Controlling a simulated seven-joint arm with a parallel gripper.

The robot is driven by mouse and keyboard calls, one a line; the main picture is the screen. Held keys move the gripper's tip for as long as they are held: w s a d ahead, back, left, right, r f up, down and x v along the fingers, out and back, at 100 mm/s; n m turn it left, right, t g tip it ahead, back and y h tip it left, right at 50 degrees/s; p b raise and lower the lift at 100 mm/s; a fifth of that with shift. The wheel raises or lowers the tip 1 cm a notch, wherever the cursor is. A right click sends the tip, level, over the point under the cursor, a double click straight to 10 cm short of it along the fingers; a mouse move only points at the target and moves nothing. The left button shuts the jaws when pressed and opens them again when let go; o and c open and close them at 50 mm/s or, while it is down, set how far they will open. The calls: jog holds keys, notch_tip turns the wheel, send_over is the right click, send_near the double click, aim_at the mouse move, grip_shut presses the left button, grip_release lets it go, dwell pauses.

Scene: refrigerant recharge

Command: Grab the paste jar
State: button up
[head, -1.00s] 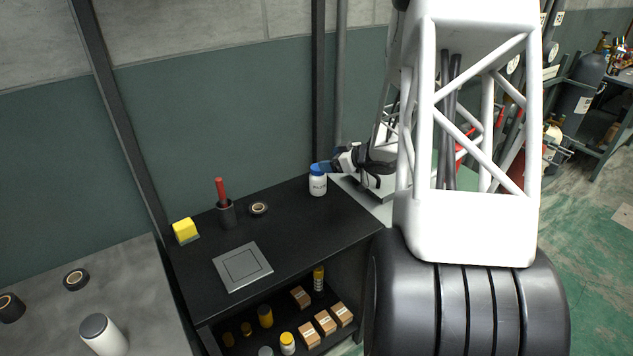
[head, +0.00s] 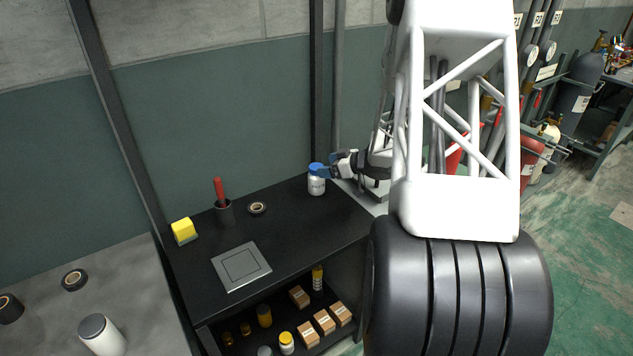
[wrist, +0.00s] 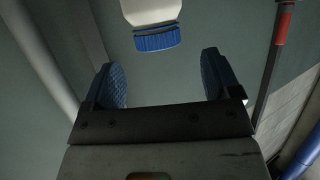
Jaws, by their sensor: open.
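The paste jar (head: 317,185) is a white jar with a blue lid and small dark lettering. It stands upright near the back right of the black bench. In the wrist view the jar (wrist: 150,12) shows at the top with its blue lid towards my gripper. My gripper (wrist: 162,80) is open, with two blue textured fingertips apart and nothing between them. The jar lies just beyond the fingertips, roughly between their lines. In the head view my gripper (head: 331,172) is at the jar's right side, close to its lid; whether it touches cannot be told.
The bench also holds a square grey plate (head: 241,266), a tape roll (head: 257,208), a dark cup with a red-handled tool (head: 223,205) and a yellow block (head: 184,230). Boxes and bottles sit on the shelf below. A wall post (head: 316,90) stands behind the jar.

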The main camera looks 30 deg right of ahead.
aim_at(316, 166)
jog(key=shift+w+a+f, duration=0.1)
jog(key=shift+w, duration=0.1)
jog(key=shift+x, duration=2.5)
jog(key=shift+f, duration=0.1)
jog(key=shift+c, duration=0.3)
jog(key=c, duration=1.4)
